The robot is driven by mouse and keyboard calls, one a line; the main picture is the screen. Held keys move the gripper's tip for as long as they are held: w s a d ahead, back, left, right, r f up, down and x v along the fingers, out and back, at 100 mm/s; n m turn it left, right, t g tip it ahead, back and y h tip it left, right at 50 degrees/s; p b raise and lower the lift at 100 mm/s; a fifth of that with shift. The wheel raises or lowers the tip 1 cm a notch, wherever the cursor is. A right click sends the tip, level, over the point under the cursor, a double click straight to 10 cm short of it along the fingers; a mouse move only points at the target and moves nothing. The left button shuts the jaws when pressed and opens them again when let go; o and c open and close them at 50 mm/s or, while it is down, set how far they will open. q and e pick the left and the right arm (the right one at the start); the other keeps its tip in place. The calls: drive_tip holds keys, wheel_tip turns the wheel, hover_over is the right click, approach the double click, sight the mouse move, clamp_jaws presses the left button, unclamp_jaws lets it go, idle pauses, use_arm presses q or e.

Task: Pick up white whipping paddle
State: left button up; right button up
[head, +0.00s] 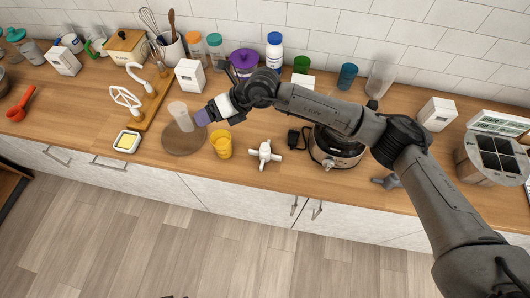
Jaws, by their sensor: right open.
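A white paddle-shaped whipping attachment (127,99) stands on a long wooden holder (152,104) at the left of the counter. A white hook-shaped attachment (136,70) and a wire whisk attachment (158,62) are behind it on the same holder. My right gripper (205,115) reaches in from the right and is open, above the counter to the right of the holder. It is apart from the paddle, with a clear cup (180,112) between them. My left gripper is not in view.
A round brown board (180,143) and a yellow cup (222,145) are below my right gripper. A small dish with yellow contents (127,142) is in front of the holder. White boxes (190,77) and (62,60) stand behind. A white cross-shaped object (264,153) lies right.

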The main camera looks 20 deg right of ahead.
drive_tip(key=d+f+g+h, duration=0.2)
drive_tip(key=d+f+h, duration=0.3)
drive_tip(key=d+f, duration=0.1)
drive_tip(key=m+g+h, duration=0.2)
drive_tip(key=h, duration=0.3)
hover_over(265, 146)
wheel_tip(265, 146, down, 3)
wheel_tip(265, 146, down, 8)
drive_tip(key=shift+d+r, duration=0.1)
drive_tip(key=shift+f+p, duration=0.6)
drive_tip(key=shift+f, duration=2.3)
drive_tip(key=c, duration=1)
drive_tip(key=shift+r, duration=0.15)
